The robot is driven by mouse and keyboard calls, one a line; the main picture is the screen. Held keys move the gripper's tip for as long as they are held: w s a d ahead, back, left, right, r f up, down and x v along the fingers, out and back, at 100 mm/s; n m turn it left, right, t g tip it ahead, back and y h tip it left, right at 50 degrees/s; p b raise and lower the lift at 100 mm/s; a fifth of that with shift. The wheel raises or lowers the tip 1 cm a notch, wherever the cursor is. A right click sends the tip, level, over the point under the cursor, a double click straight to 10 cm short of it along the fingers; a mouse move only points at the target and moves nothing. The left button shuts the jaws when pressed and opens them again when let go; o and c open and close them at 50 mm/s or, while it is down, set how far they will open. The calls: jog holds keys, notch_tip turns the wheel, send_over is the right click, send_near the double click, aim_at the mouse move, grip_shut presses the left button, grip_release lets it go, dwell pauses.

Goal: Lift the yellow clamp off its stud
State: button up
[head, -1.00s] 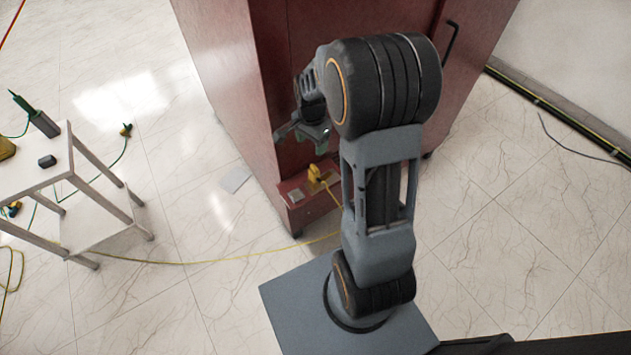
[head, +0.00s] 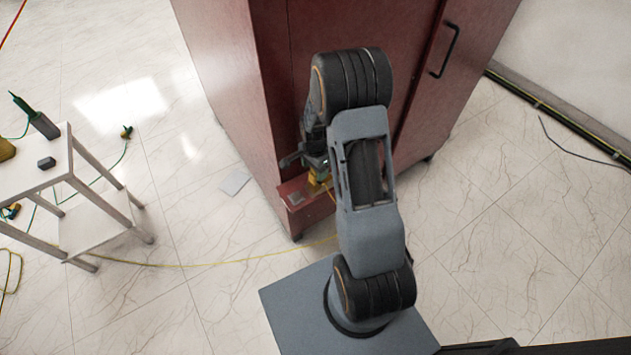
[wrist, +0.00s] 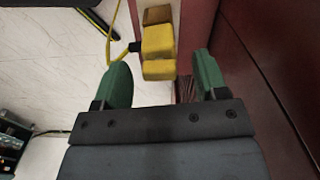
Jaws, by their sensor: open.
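The yellow clamp (wrist: 158,50) shows in the wrist view just ahead of my gripper, in line with the gap between the fingers. In the head view the clamp (head: 318,177) is partly hidden by my gripper, on the small red ledge (head: 298,208) of the cabinet. My gripper (wrist: 162,82) is open, with a green fingertip on each side of the clamp's near end. The fingers appear apart from the clamp. The stud under the clamp is hidden. A yellow cable (wrist: 112,35) runs from a black fitting at the clamp's left side.
The dark red cabinet (head: 225,75) stands close on the right of my gripper in the wrist view. The yellow cable trails over the floor to a white table (head: 100,187) at the left in the head view. Open tiled floor lies between them.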

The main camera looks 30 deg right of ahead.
aim_at(314, 185)
jog(key=shift+f, duration=1.6)
jog(key=shift+c, duration=0.3)
jog(key=c, duration=1)
jog(key=shift+o, duration=0.2)
jog(key=shift+r, duration=0.1)
